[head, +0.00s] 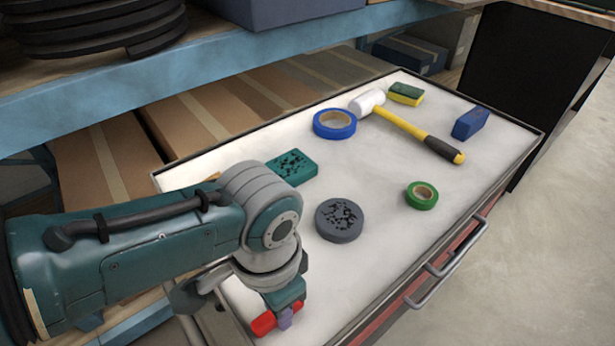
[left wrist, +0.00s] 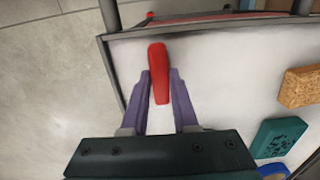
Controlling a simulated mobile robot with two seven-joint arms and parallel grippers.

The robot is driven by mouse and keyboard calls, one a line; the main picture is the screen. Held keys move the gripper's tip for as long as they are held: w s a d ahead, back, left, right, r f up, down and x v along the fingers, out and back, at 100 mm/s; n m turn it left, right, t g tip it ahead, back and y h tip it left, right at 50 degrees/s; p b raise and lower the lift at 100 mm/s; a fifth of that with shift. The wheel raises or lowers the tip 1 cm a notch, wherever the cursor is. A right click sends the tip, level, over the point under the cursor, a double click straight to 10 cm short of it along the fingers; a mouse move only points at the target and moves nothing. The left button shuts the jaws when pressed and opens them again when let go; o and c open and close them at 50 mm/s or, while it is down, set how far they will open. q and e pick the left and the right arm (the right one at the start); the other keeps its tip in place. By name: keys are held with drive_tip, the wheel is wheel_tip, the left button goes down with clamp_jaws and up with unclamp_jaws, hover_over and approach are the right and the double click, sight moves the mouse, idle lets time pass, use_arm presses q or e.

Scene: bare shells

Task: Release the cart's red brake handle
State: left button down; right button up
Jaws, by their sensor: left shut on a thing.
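The red brake handle (head: 263,323) shows beside my left gripper at the near left corner of the cart's white top (head: 385,240). In the left wrist view the handle (left wrist: 157,58) is a rounded red bar between the two purple fingers, its far end sticking out beyond them. My left gripper (head: 284,318) points down and is shut on the handle; it also shows in the left wrist view (left wrist: 161,84). In the head view my arm and gripper hide part of the handle and the cart's near left end. My right gripper is not in view.
On the cart top lie a teal block (head: 292,166), a grey disc (head: 339,221), a blue tape roll (head: 334,124), a green tape roll (head: 421,195), a mallet (head: 408,126), a sponge (head: 406,93) and a blue block (head: 470,122). A blue shelf (head: 200,75) with boxes stands behind.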

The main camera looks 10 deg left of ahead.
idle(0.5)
use_arm(q)
drive_tip(key=c, duration=0.7)
unclamp_jaws()
wheel_tip(320, 180, up, 10)
drive_tip(key=p, duration=0.5)
